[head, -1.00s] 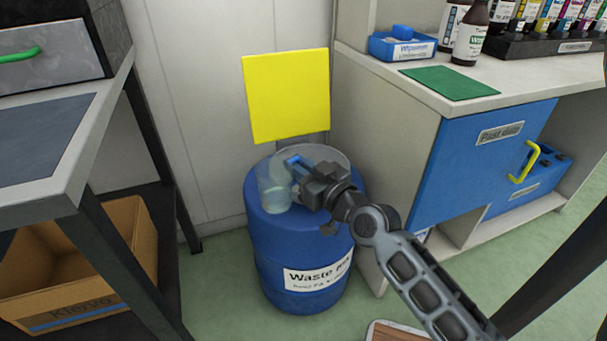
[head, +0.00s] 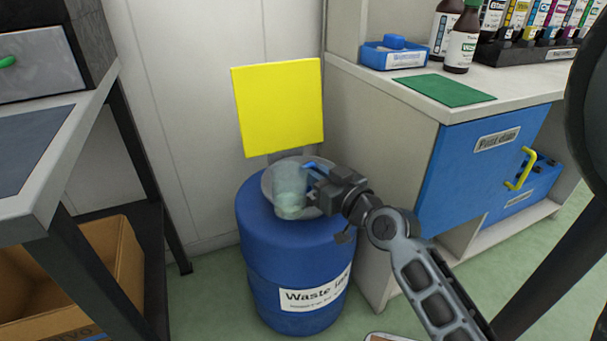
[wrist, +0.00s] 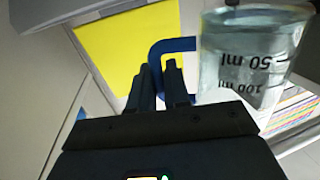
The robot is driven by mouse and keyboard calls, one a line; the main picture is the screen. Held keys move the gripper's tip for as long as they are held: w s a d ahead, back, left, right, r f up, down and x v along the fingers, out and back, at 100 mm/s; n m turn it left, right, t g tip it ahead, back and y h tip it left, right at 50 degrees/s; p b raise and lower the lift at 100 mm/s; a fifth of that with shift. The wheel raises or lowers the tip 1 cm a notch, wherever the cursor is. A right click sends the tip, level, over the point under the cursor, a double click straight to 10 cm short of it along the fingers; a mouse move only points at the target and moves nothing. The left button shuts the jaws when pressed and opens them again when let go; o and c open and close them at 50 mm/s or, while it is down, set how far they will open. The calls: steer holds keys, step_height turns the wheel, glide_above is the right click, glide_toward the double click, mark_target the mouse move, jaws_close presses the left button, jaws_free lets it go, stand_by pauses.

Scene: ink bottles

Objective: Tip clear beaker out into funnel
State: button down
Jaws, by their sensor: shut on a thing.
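The clear beaker (head: 289,186) has a blue handle (wrist: 156,62) and pale greenish liquid low inside. It looks about upright in the head view. My gripper (head: 313,181) is shut on the handle, at the beaker's right side. In the wrist view the beaker (wrist: 250,55) shows 50 and 100 mL marks, upside down in the picture. The grey funnel (head: 268,184) is on top of the blue waste ink drum (head: 262,240). The beaker is in front of the funnel's opening in the picture and hides much of it; the height gap cannot be told.
A yellow panel (head: 278,106) stands upright behind the funnel. A counter with a blue door (head: 480,165) is close on the right, with a green mat (head: 444,89) and bottles on top. A dark-legged table (head: 60,150) with a cardboard box (head: 120,265) below is on the left.

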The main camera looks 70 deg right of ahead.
steer(key=shift+d+f+m+g+y+p, duration=0.3)
steer(key=shift+f+m+g+y+p, duration=0.7)
steer(key=shift+p, duration=2.9)
steer(key=shift+d+f+m+g+y+p, duration=0.3)
steer(key=shift+m+y+p, duration=1.3)
steer(key=shift+p, duration=2.3)
steer(key=shift+d+f+m+g+y+p, duration=0.5)
steer(key=shift+m+y+p, duration=0.75)
steer(key=shift+p, duration=2.65)
steer(key=shift+a+f+y, duration=0.25)
steer(key=shift+f+y, duration=0.1)
steer(key=shift+y, duration=0.2)
steer(key=shift+w+d+f+m+g+y, duration=0.1)
steer(key=shift+d+f+m+g+y, duration=0.2)
steer(key=shift+d+f+m+y, duration=0.15)
steer(key=shift+a+p, duration=0.25)
steer(key=shift+p, duration=0.05)
steer(key=shift+a+y, duration=0.1)
steer(key=shift+y, duration=0.15)
steer(key=shift+a+r+m+y+p, duration=0.3)
steer(key=shift+y+p, duration=0.2)
steer(key=shift+p, duration=0.45)
